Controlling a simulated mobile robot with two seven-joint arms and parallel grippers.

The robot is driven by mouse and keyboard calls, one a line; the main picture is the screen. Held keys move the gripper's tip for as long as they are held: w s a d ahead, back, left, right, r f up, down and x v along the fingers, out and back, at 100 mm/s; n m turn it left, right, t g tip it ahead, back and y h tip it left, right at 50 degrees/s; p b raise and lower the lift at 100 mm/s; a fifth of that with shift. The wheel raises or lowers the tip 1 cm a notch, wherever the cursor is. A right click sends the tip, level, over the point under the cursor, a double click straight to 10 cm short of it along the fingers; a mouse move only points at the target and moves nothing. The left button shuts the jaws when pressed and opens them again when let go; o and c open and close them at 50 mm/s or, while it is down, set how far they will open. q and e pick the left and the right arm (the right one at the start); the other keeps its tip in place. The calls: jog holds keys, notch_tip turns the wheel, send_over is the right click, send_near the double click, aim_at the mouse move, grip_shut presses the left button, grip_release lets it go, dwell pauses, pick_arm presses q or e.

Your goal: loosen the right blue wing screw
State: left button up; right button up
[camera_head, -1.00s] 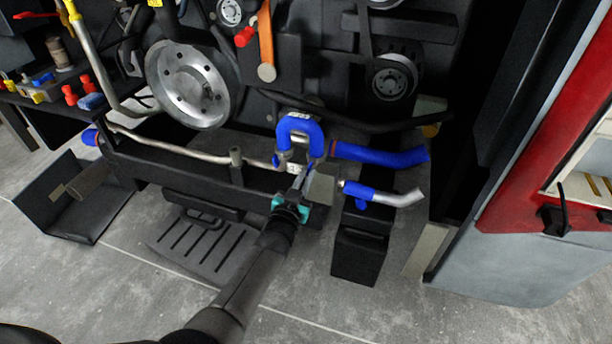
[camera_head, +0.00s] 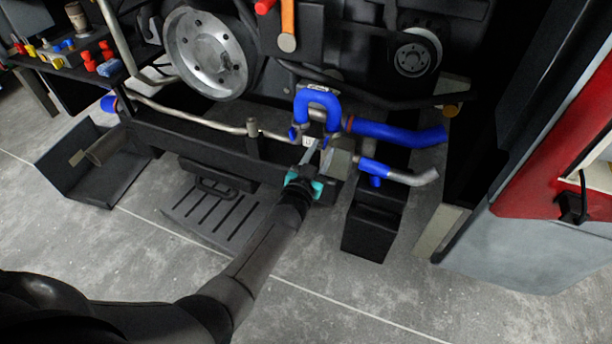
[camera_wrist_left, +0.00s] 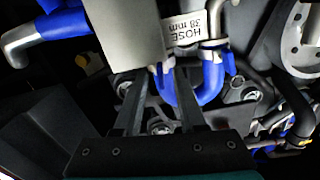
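A blue U-shaped hose (camera_head: 317,100) stands at the front of the engine, also in the left wrist view (camera_wrist_left: 210,84). At its right lower end, a small blue wing screw (camera_wrist_left: 167,70) shows at the tips of my left gripper's fingers in the wrist view. A second blue wing screw (camera_wrist_left: 230,62) sits by the labelled hose end, on the left in the head view (camera_head: 294,133). My left gripper (camera_head: 314,147) reaches up from below to the right hose end. Its fingers (camera_wrist_left: 157,80) stand apart; contact with the screw cannot be told. My right gripper is out of view.
A pale grey block (camera_head: 341,163) stands close right of the fingers, and shows large in the wrist view (camera_wrist_left: 122,32). A blue hose with a metal end (camera_head: 395,172) and a black box (camera_head: 369,232) are further right. A metal pipe (camera_head: 190,115) runs left.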

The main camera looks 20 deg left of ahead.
pick_arm(q)
jog(key=shift+s+r+p, duration=0.1)
jog(key=shift+s+p, duration=0.3)
jog(key=shift+s, duration=0.35)
jog(key=s+p, duration=0.4)
jog(key=s, duration=0.9)
jog(key=shift+a, duration=0.25)
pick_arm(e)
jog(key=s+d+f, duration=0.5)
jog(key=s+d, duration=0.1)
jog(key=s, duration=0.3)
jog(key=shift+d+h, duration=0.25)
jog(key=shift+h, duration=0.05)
